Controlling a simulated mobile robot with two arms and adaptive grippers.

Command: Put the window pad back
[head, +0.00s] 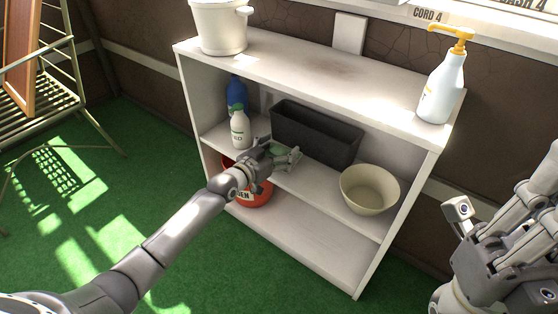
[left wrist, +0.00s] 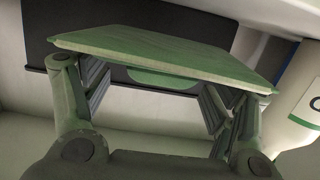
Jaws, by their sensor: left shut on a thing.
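The window pad appears to be the flat green slab with a pale edge (left wrist: 165,48) in the left wrist view. My left gripper (left wrist: 155,85) is shut on it, and the slab spans the space between the fingers. In the head view the left gripper (head: 278,157) reaches over the middle shelf, beside the dark grey bin, with a little green of the pad (head: 288,160) showing at its fingers. I cannot tell whether the pad touches the shelf. My right gripper (head: 518,205) is at the right edge, empty as far as I can see, its fingers partly cut off.
The white shelf unit (head: 400,253) holds the dark grey bin (head: 330,141), a cream bowl (head: 369,189), a white bottle (head: 240,132), a blue bottle (head: 236,95) and a red tub (head: 254,197). A pump bottle (head: 441,90) and white bucket (head: 218,28) stand on top.

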